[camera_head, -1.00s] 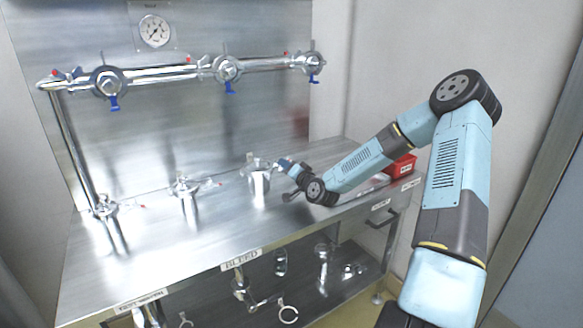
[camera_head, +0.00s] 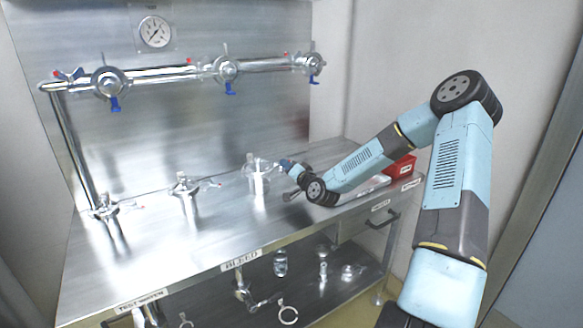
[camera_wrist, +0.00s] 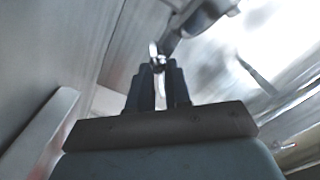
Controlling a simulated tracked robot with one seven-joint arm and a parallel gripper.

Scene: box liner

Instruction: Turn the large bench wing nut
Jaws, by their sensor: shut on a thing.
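A clamp fitting (camera_head: 258,166) stands on the steel bench (camera_head: 140,255), the rightmost of three in a row. My gripper (camera_head: 278,163) reaches it from the right in the head view. In the wrist view my gripper (camera_wrist: 159,70) has its two dark fingers close together, shut on a small shiny metal piece, which I take to be the wing nut (camera_wrist: 154,51). A larger cylindrical metal part (camera_wrist: 205,15) of the fitting lies just beyond it. In the head view the wing nut is too small to make out, and the wrist view is blurred.
Two more clamp fittings, a middle one (camera_head: 186,186) and a left one (camera_head: 104,207), stand on the bench. A pipe (camera_head: 160,75) with blue-handled clamps runs along the back wall. A red bin (camera_head: 400,167) is behind my forearm. Loose fittings lie on the lower shelf.

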